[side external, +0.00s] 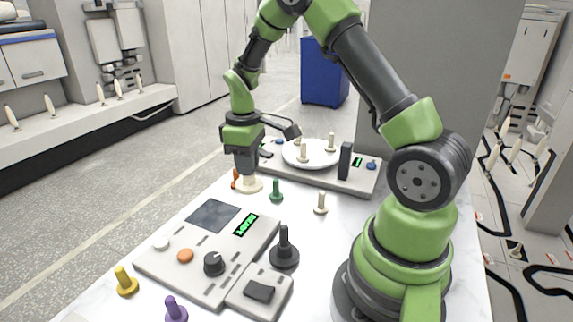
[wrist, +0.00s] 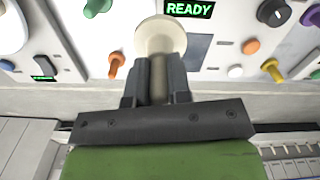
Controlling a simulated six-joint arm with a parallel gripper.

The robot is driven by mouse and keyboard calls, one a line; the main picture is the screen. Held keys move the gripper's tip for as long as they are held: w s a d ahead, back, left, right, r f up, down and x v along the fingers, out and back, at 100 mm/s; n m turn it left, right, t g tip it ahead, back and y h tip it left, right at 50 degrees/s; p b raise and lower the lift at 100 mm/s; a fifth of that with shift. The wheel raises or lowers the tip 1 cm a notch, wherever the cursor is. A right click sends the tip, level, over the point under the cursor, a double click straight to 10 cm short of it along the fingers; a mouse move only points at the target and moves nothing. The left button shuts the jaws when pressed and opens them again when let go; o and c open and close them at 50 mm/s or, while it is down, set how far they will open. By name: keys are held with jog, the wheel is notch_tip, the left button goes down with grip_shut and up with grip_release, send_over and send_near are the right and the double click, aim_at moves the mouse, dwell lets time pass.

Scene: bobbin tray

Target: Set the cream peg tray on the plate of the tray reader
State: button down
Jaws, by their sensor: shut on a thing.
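The cream peg tray (side external: 249,185), a round disc with an upright peg, is under my gripper (side external: 246,172) at the table's far left. In the wrist view, my gripper (wrist: 158,82) is shut on its peg, with the cream disc (wrist: 160,35) beyond the fingertips. I cannot tell whether the disc touches the table. A grey console with a dark square plate (side external: 213,215) and a green READY display (side external: 245,225) stands nearer the camera; it looks like the tray reader. The plate looks bare. In the wrist view, the plate (wrist: 197,48) is partly hidden behind the cream disc.
A black peg tray (side external: 284,252) stands right of the console. A green peg (side external: 277,192) and a cream peg (side external: 321,204) stand on the table. Behind is a device with a white round plate (side external: 295,158) and cream pegs. Yellow (side external: 126,282) and purple (side external: 175,310) pegs stand in front.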

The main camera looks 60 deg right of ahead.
jog(key=shift+w+a+f, duration=0.65)
jog(key=shift+w+a, duration=0.15)
jog(key=shift+w, duration=0.4)
jog(key=shift+w+a+f, duration=0.6)
jog(key=shift+w+a, duration=0.15)
jog(key=shift+w, duration=0.5)
jog(key=shift+w+a+f, duration=0.65)
jog(key=shift+w+a, duration=0.15)
jog(key=shift+w, duration=0.4)
jog(key=shift+f, duration=0.2)
jog(key=shift+f, duration=1.2)
jog(key=c, duration=1)
grip_release()
